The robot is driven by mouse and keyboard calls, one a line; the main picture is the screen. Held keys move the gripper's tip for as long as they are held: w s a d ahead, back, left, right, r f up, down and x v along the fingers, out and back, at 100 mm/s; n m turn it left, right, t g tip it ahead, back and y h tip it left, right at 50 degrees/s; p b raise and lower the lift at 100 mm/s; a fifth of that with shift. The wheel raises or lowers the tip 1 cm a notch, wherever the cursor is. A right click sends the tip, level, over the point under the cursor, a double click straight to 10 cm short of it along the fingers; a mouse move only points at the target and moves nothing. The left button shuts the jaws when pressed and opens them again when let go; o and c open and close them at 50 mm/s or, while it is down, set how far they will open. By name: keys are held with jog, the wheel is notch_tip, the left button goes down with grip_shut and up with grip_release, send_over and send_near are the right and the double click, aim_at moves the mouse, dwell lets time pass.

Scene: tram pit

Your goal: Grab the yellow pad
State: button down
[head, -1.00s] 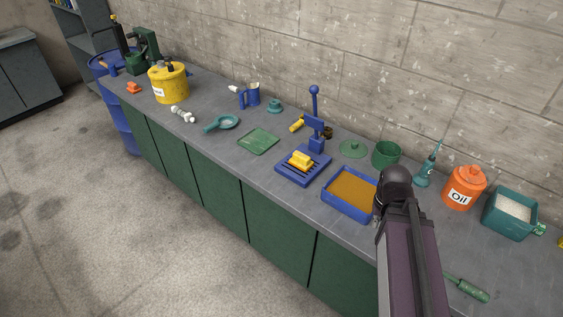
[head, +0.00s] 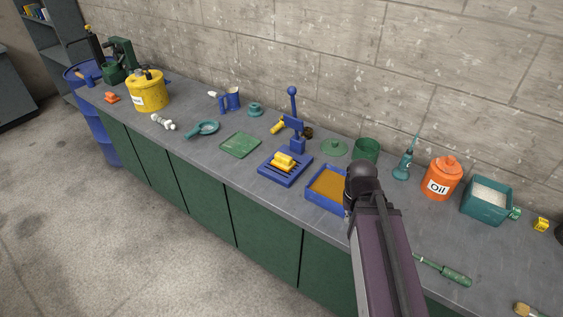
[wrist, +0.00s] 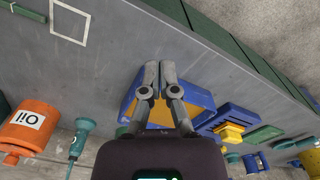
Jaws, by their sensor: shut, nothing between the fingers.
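A stacked yellow block (head: 284,161) lies on the slatted blue base (head: 272,178) of a lever press. It also shows in the wrist view (wrist: 230,134), right of my gripper. A small yellow piece (head: 541,224) with a dark mark lies at the right, beside the teal box. I cannot tell for certain which one is the yellow pad. My gripper (wrist: 160,70) is shut and empty, in front of the blue tray (wrist: 130,98) in the wrist view and apart from both yellow things. In the head view my arm hides the fingers.
The blue tray with brown filling (head: 327,183) stands right of the press. An orange oil can (head: 441,178), a teal box of white grains (head: 487,202) and a teal oiler (head: 404,163) stand at the right. A green screwdriver (head: 455,275) lies near the front edge.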

dwell(0.4)
jog(key=c, duration=0.7)
grip_release()
jog(key=shift+s, duration=0.1)
jog(key=shift+o, duration=0.5)
